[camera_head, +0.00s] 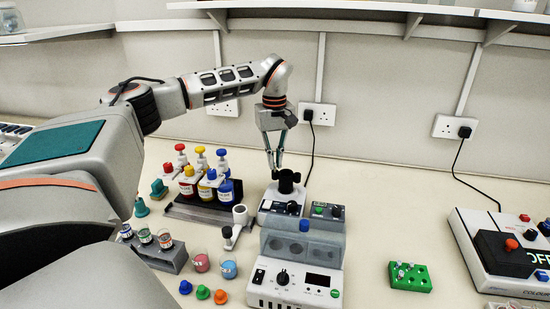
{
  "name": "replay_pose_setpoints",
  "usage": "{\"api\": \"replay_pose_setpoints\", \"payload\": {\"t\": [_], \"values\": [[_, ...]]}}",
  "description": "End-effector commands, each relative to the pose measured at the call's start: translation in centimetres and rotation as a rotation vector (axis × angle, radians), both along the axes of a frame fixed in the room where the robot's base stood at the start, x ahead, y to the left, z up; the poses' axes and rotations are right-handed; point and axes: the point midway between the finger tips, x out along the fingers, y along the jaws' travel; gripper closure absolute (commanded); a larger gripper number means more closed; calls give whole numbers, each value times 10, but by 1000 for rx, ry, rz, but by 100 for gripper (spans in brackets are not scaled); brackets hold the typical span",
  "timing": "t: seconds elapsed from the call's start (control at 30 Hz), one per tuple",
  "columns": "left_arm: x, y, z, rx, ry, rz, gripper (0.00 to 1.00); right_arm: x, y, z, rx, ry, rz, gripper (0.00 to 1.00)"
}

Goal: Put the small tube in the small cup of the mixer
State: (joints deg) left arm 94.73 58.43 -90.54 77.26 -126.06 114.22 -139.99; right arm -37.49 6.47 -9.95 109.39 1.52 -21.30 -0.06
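The mixer (275,206) is a small pale box with a dark top and a black cup (287,184) standing on it. My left gripper (275,168) points down just above and slightly left of the black cup. Its two thin fingers come close together at the tips; whether they hold a small tube is too small to tell. The green rack (410,284) at the right of the bench holds a few small pale tubes (402,270). The inside of the black cup cannot be made out. My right gripper is not in view.
A grey device with a lidded block (303,245) stands in front of the mixer. Several colour-capped bottles (207,187) stand left of the mixer. Beakers (229,269) and coloured caps (203,292) lie at front left. A colour meter (490,235) is at far right. Bench is clear behind the rack.

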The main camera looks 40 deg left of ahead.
Motion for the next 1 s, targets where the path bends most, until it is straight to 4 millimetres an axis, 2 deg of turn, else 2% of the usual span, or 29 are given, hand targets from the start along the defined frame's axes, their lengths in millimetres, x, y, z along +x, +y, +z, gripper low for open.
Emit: {"api": "replay_pose_setpoints", "payload": {"t": [0.6, 0.7, 1.0], "values": [[0, 0, -7, 0, 0, -1, 98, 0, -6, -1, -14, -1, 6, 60], [0, 0, -7, 0, 0, -1, 73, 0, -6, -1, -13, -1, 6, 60], [0, 0, -7, 0, 0, 0, 73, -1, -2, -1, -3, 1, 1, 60]]}}
